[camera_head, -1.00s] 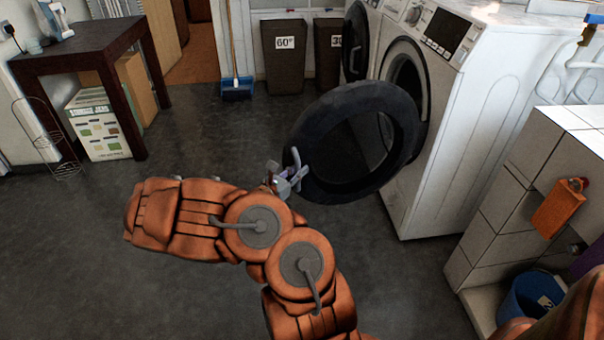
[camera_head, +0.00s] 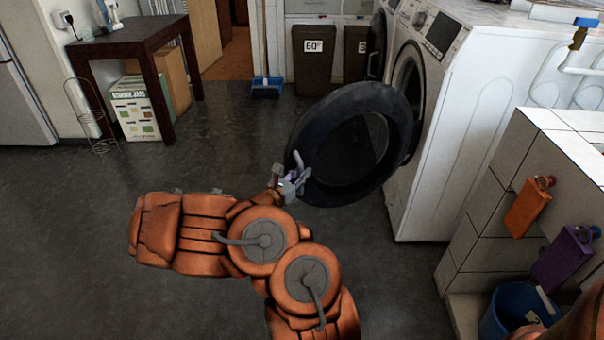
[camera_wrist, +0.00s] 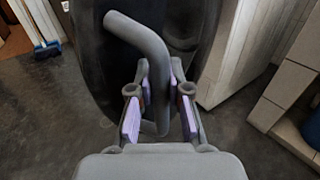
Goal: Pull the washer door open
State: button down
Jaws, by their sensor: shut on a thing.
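The washer (camera_head: 450,130) is a white front-loader at the right of the head view. Its round dark door (camera_head: 312,130) stands swung wide open, out from the front over the floor. My gripper (camera_head: 294,184) is at the door's left edge. In the wrist view my gripper (camera_wrist: 158,112) has its purple-padded fingers on both sides of the grey bent door handle (camera_wrist: 150,42). The handle's lower end runs down between the fingers. The dark door (camera_wrist: 100,62) fills the space behind it. The exact finger contact is hard to make out.
A tiled wall (camera_head: 490,200) with orange and purple bottles (camera_head: 527,207) and a blue bucket (camera_head: 518,308) is at the right. A dark table (camera_head: 135,42) stands at the back left. Bins (camera_head: 314,60) stand at the back. The floor (camera_head: 80,220) at left is clear.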

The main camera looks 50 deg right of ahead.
jog(key=shift+w+a, duration=0.1)
jog(key=shift+w, duration=0.35)
jog(key=c, duration=1.4)
grip_release()
jog(key=shift+c, duration=0.2)
jog(key=o, duration=0.3)
jog(key=shift+s, duration=0.15)
jog(key=shift+o, duration=0.2)
jog(key=a, duration=1.1)
jog(key=shift+s+a, duration=0.15)
jog(key=shift+a, duration=0.25)
